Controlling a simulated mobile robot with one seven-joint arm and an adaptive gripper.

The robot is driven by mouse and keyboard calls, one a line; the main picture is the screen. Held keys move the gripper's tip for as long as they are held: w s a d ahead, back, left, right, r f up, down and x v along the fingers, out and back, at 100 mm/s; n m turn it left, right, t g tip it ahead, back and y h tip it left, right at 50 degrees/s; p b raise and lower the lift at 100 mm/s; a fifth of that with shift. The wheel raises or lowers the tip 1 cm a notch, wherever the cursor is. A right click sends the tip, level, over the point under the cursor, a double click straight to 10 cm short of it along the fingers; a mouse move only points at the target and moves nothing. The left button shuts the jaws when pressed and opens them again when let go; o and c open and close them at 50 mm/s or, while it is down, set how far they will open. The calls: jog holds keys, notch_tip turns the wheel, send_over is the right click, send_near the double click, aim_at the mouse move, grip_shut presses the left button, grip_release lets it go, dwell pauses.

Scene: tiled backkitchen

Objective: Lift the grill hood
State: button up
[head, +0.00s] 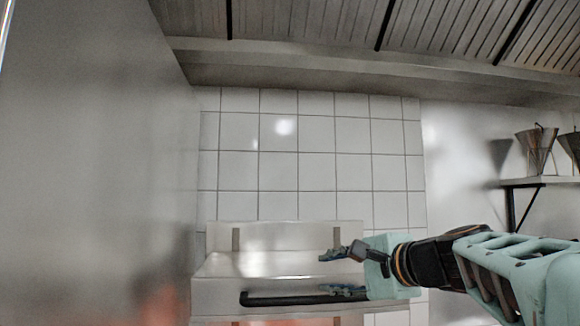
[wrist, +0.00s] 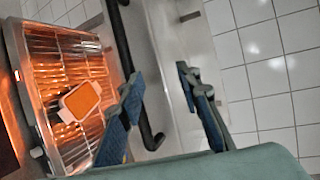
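The grill hood (head: 285,264) is a pale metal box against the tiled wall, low in the head view. Its black bar handle (head: 285,299) runs along its lower front. My gripper (head: 332,272) is at the right part of the hood, fingers apart and empty. The lower finger overlaps the handle's right end in the picture. In the wrist view my gripper (wrist: 160,78) has two blue-padded fingers spread wide. The handle (wrist: 151,137) passes behind the left finger, its bent end showing between the fingers. I cannot tell whether they touch.
Below the hood, a glowing orange grill grate (wrist: 72,62) carries an orange slab with a pale rim (wrist: 80,101). A smooth grey wall (head: 95,150) stands close on the left. A shelf (head: 540,182) with metal cone-shaped items is at the right. A slatted canopy hangs above.

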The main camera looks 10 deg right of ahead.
jog(key=shift+a+r+v, duration=0.1)
jog(key=shift+a+v, duration=0.05)
jog(key=shift+v, duration=1.2)
jog(key=shift+a+r+v, duration=0.15)
jog(key=shift+v, duration=1.2)
jog(key=shift+a+b, duration=0.1)
jog(key=shift+b, duration=0.3)
